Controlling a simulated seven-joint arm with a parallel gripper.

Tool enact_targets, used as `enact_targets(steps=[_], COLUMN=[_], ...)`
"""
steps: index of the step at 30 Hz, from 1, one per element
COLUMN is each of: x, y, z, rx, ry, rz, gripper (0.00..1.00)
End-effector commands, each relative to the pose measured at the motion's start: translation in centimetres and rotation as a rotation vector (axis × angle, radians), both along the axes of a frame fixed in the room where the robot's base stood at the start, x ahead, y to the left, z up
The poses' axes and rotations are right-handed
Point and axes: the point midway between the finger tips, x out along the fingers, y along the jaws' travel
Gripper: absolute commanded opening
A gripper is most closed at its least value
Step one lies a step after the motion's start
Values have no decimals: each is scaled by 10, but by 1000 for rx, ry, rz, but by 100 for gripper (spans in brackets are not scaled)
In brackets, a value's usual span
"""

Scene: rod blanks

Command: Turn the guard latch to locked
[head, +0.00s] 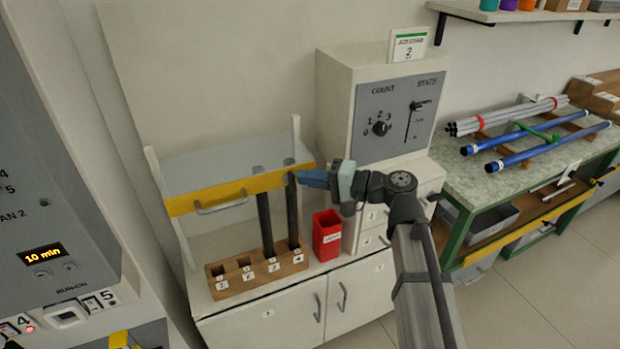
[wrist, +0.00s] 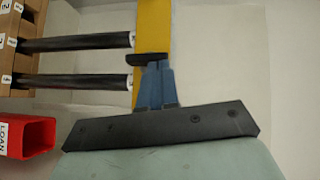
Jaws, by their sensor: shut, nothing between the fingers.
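The guard has a clear panel and a yellow bar (head: 240,190) with a grey handle (head: 222,205); the yellow bar (wrist: 153,25) also shows in the wrist view. A small black latch piece (wrist: 146,59) lies crosswise over the bar in the wrist view, right at my fingertips. My gripper (head: 303,178) is at the right end of the bar, its blue fingers (wrist: 158,68) shut with nothing between them. The fingertips appear to touch or nearly touch the latch; I cannot tell which. In the head view my fingers largely hide the latch, and its locked marking is not readable.
Two dark rods (head: 265,225) stand in a numbered wooden block (head: 258,272) behind the bar. A red bin (head: 327,235) stands close below my gripper. A grey panel (head: 398,118) with a count dial and a state lever is behind. A bench (head: 470,180) with rods is at the right.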

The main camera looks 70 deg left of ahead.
Motion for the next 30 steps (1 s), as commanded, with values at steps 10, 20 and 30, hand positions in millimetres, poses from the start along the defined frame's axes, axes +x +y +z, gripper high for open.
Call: enact_targets(steps=[10, 20, 30], x=[-5, -15, -27], y=[0, 0, 0], z=[7, 15, 19], rx=[2, 3, 3], ry=[-187, -498, -821], rz=[1, 1, 1], gripper=[0, 0, 0])
